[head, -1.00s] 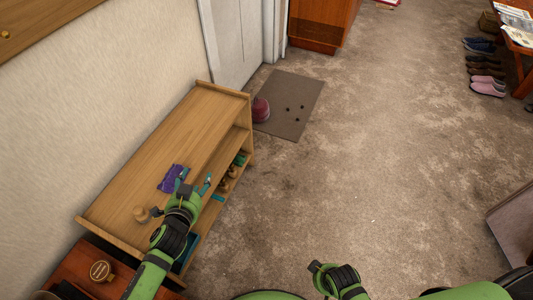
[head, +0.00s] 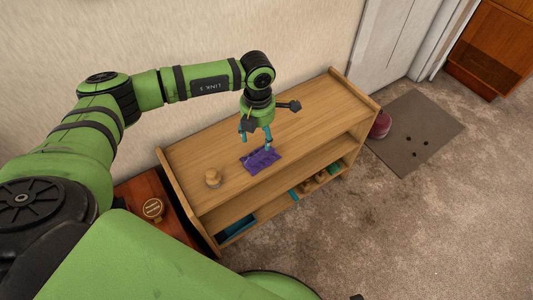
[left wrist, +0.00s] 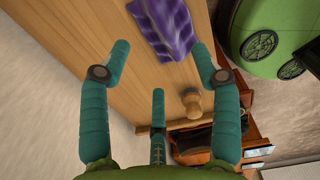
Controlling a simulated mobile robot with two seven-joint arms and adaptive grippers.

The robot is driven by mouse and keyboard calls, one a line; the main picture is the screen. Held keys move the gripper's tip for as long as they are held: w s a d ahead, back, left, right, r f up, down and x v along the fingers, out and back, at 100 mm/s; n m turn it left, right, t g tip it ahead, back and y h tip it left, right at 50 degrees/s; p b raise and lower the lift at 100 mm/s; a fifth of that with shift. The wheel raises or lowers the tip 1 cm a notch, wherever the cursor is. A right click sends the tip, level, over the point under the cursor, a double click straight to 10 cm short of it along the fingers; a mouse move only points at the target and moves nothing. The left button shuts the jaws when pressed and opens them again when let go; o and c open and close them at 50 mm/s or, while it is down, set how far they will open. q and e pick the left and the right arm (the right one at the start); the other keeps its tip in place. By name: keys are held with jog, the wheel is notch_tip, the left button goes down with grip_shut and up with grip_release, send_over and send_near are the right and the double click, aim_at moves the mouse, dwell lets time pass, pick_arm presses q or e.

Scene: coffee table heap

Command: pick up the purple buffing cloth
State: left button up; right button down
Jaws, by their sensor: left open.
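The purple buffing cloth (head: 261,160) lies crumpled on the top of the light wooden shelf unit (head: 205,150). My left gripper (head: 255,145) is over the shelf top, pointing down, with its teal fingers close around or just above the cloth in the head view. In the left wrist view the cloth (left wrist: 165,28) shows at the top, beyond the fingertips. The left gripper (left wrist: 160,70) is open there, its fingers spread with nothing between them. I cannot tell whether a fingertip touches the cloth. My right gripper is not in view.
A small wooden knob-like object (head: 213,178) stands on the shelf top, left of the cloth. The lower shelves hold several small items. A grey mat (head: 415,130) lies on the carpet at right.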

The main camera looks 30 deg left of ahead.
aim_at(260, 155)
pick_arm(q)
jog(key=f, duration=0.6)
jog(key=shift+s+f+b, duration=0.1)
jog(key=shift+s+b, duration=0.1)
jog(key=shift+b, duration=0.1)
jog(key=c, duration=1.1)
